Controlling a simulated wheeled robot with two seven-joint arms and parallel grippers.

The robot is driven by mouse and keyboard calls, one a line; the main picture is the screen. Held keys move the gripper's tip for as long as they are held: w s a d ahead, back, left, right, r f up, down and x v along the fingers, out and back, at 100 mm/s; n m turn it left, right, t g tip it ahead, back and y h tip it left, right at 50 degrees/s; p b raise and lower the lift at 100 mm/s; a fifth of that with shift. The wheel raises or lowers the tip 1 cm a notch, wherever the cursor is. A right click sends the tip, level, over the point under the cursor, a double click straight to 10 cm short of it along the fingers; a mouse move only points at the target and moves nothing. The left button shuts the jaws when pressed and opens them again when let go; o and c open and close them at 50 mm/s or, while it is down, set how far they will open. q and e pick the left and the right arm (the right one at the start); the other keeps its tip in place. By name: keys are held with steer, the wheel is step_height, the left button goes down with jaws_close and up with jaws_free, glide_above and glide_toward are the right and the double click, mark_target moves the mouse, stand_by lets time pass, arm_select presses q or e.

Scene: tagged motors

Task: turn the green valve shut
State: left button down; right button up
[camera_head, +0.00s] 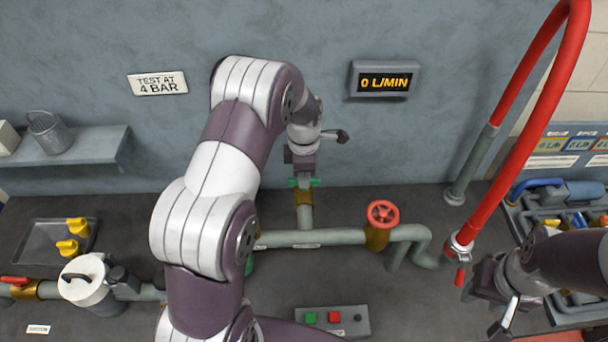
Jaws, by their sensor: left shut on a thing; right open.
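The green valve (316,182) sits on top of a short upright pipe with a brass-coloured body (304,196), at the back of the bench in the head view. My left gripper (303,180) points down onto it from above and is shut on it. The jaws hide most of the valve, so its exact angle is hard to tell. My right gripper (504,316) is open and empty at the lower right, in front of the red hose's lower end. A wall display (385,82) reads 0 L/MIN.
A red handwheel (383,214) stands right of the green valve on the grey pipe (330,237). A button box (333,320) lies in front. A red hose (520,150) arches at right, beside a parts rack (515,214). A white-lidded pot (84,278) and tray (40,250) are left.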

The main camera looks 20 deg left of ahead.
arm_select(q)
steer(key=shift+r, duration=0.1)
stand_by(0.5)
steer(key=c, duration=1.1)
jaws_free()
step_height(320, 180, up, 8)
steer(key=shift+r+b, duration=0.1)
steer(key=shift+b, duration=1.05)
step_height(320, 180, up, 4)
steer(key=p, duration=0.4)
steer(key=shift+r, duration=0.2)
